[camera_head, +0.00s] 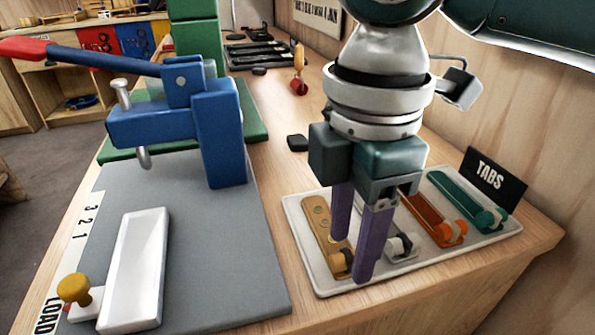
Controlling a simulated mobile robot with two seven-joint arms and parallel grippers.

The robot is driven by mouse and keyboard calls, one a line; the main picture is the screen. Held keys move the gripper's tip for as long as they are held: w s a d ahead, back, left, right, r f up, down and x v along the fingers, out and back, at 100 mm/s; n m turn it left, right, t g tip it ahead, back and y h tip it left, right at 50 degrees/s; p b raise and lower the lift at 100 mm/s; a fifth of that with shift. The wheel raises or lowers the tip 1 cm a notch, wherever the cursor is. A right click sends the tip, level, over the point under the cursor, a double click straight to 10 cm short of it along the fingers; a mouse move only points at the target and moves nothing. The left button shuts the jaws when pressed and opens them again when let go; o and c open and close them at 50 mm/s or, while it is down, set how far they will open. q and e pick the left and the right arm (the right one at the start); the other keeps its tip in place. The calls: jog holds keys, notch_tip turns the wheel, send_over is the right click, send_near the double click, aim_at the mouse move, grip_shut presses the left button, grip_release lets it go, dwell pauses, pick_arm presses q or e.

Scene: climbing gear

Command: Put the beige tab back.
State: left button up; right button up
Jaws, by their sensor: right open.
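The beige tab (317,218), a flat tan strip with holes and a roller at its near end, lies at the left end of the white tray (303,262). My right gripper (354,259) is open above the tray, its purple fingers pointing down. One finger overlaps the beige tab's right side in the picture; the other stands nearer, just right of its roller end. I cannot tell whether either finger touches it. A pale grey tab (402,246) is partly hidden behind the gripper. My left gripper is out of view.
An orange tab (424,211) and a teal tab (452,194) lie farther right on the tray, before a black TABS sign (490,178). A blue lever press (220,130) stands left on a grey mat (215,240), with a white block (137,265). A small black piece (297,143) lies behind the tray.

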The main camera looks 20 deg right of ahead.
notch_tip(320, 180, up, 11)
jog(key=p, duration=0.2)
jog(key=s+a+f+m+t+y, duration=0.2)
jog(key=s+a+f+m+y, duration=0.2)
jog(key=s+a+f+m, duration=0.25)
jog(key=s+d+f+m+h, duration=0.2)
jog(key=s+d+f+m, duration=0.1)
jog(key=s+d+m, duration=0.1)
jog(key=s+d+f+m+t+h, duration=0.1)
jog(key=s+d+f+m, duration=0.3)
jog(key=d, duration=0.5)
jog(key=shift+s+d+f+m+t+h, duration=0.15)
jog(key=shift+s+m+t+h, duration=0.2)
jog(key=shift+m, duration=0.6)
notch_tip(320, 180, up, 51)
jog(key=p, duration=5.1)
